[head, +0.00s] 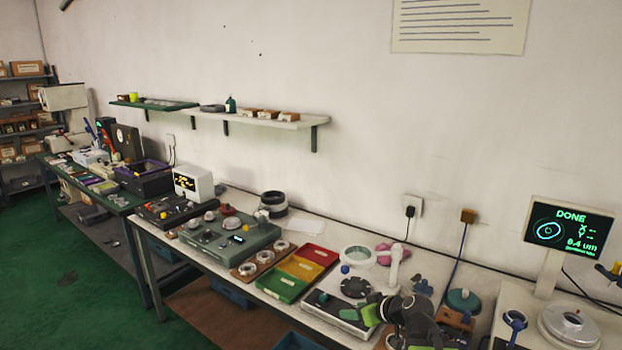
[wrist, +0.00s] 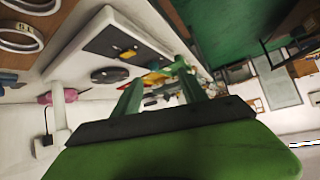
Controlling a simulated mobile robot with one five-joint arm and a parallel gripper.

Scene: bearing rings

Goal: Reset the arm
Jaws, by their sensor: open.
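My gripper (head: 366,312) is at the front edge of the near bench in the head view, with green fingers pointing left. My dark arm is folded behind it at the bottom of the picture. In the wrist view the two green fingers of my gripper (wrist: 160,85) stand apart, with nothing seen held between them. That view is tilted, with bench items and the green floor beyond the fingers. The dark plate under the gripper in the head view is partly hidden by it.
Red (head: 319,254), yellow (head: 300,268) and green (head: 281,285) trays lie left of my gripper, beside a wooden ring board (head: 250,269). A white post (head: 395,266) stands behind it. A monitor (head: 568,227) at right reads DONE. Green floor (head: 100,290) is open at left.

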